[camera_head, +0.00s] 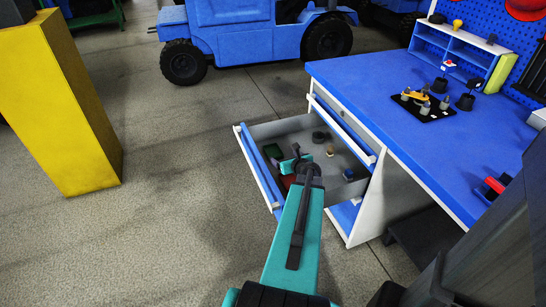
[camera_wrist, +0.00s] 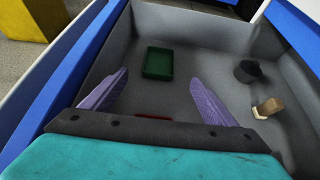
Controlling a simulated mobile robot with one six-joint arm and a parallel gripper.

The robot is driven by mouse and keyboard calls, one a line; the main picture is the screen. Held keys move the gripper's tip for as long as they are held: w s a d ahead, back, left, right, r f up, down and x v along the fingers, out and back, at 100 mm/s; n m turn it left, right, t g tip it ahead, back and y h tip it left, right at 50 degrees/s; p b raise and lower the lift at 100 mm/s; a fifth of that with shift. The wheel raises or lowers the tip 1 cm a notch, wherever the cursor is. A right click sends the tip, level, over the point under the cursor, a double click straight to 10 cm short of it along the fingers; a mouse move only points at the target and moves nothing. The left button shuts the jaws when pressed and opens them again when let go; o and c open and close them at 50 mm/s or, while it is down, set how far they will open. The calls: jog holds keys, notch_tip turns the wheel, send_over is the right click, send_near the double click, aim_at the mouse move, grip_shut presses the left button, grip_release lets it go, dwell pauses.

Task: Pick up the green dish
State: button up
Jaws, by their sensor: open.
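The green dish (camera_wrist: 158,63) is a small dark green rectangular tray on the grey floor of an open drawer (camera_head: 288,126). In the head view the dish (camera_head: 272,151) shows near the drawer's left front side. My gripper (camera_wrist: 155,95) is open and empty, with its two purple fingers spread. In the wrist view the dish lies beyond the fingertips, between their lines and apart from them. In the head view my arm's end covers part of the drawer, and the fingers are hard to make out.
A black round part (camera_wrist: 247,71) and a tan-and-white piece (camera_wrist: 267,108) lie at the drawer's right in the wrist view. A red thing (camera_wrist: 155,117) is mostly hidden by my gripper. The drawer walls surround these. A blue workbench (camera_head: 400,95) stands to the right.

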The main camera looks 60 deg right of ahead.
jog(key=shift+d, duration=0.1)
send_near(271, 150)
jog(key=shift+s+r, duration=0.25)
jog(key=shift+s, duration=0.15)
jog(key=shift+w+d+f, duration=0.15)
jog(key=shift+w+f, duration=0.05)
jog(key=shift+w, duration=0.15)
jog(key=shift+w+d+f+b, duration=0.1)
jog(key=shift+b, duration=0.2)
jog(key=shift+x, duration=2.45)
jog(key=c, duration=1.3)
